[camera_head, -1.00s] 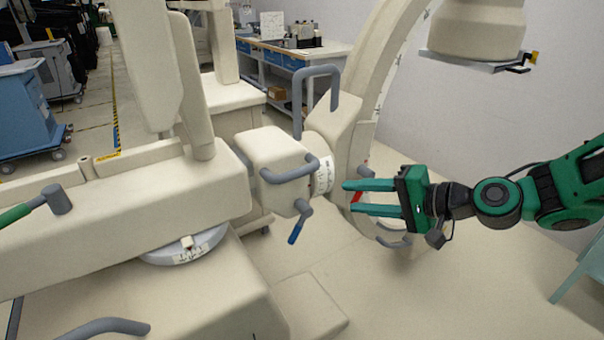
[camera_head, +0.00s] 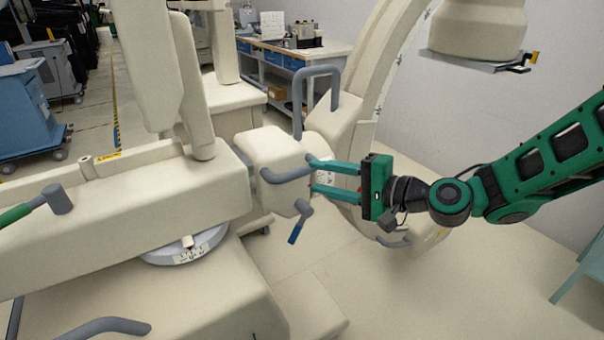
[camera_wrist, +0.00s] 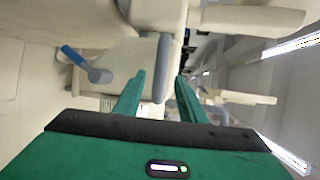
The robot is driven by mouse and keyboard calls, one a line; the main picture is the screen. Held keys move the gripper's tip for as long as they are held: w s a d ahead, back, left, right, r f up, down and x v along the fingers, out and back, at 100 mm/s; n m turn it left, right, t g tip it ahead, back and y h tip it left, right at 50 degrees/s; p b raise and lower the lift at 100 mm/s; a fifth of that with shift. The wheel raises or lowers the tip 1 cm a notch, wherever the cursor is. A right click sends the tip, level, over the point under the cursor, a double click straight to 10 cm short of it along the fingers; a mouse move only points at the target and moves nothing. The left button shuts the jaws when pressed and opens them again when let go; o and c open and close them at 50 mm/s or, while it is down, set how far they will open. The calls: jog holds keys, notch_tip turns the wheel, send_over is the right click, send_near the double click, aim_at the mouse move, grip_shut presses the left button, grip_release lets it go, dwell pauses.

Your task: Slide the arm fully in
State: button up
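The beige C-arm machine has a horizontal arm (camera_head: 110,215) that ends in a blocky head (camera_head: 265,146) joined to the big curved C. A grey bar handle (camera_head: 285,175) is on the head's near side; below it hangs a lever with a blue tip (camera_head: 295,232). My gripper (camera_head: 313,174) is open and level at the handle's right end, fingers pointing left. In the wrist view, the grey handle (camera_wrist: 164,62) lines up in the gap between the open fingers of my gripper (camera_wrist: 159,80). I cannot tell whether they touch. The blue-tipped lever (camera_wrist: 75,58) shows left.
Another grey handle (camera_head: 318,72) rises above the head. A round dial (camera_head: 187,246) sits under the horizontal arm, and a grey handle (camera_head: 103,327) is at the bottom left. A bench (camera_head: 330,55) stands behind. The floor (camera_head: 400,290) at lower right is clear.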

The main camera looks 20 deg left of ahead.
aim_at(304, 174)
jog(key=shift+x, duration=3.35)
jog(key=shift+s, duration=0.1)
grip_shut()
